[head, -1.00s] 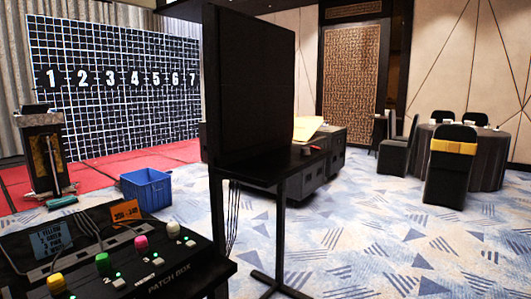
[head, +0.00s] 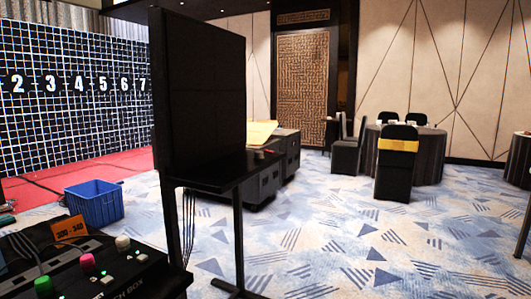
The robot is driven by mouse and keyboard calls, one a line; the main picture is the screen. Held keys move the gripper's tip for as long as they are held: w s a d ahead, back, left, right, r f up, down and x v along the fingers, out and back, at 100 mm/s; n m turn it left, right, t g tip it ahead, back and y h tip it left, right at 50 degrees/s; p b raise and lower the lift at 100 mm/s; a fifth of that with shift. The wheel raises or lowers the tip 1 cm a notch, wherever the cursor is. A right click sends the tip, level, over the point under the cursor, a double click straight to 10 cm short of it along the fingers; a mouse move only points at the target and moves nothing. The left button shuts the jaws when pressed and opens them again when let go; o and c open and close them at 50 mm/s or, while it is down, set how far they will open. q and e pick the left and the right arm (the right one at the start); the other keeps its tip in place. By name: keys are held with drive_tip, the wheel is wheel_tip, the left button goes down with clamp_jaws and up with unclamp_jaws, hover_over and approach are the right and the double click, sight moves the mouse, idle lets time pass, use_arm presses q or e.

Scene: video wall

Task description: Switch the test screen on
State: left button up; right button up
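A black screen (head: 203,95) stands upright on a small black stand table (head: 215,170) left of centre in the head view. It is seen at an angle and its face is dark. Neither of my grippers is in view.
A blue crate (head: 94,203) stands on the floor by the red carpet. A numbered video wall (head: 70,95) is at the left back. Dark cases (head: 285,160) stand behind the screen. A round table (head: 428,155) with chairs is at the right. The patterned floor (head: 360,240) at front right is clear.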

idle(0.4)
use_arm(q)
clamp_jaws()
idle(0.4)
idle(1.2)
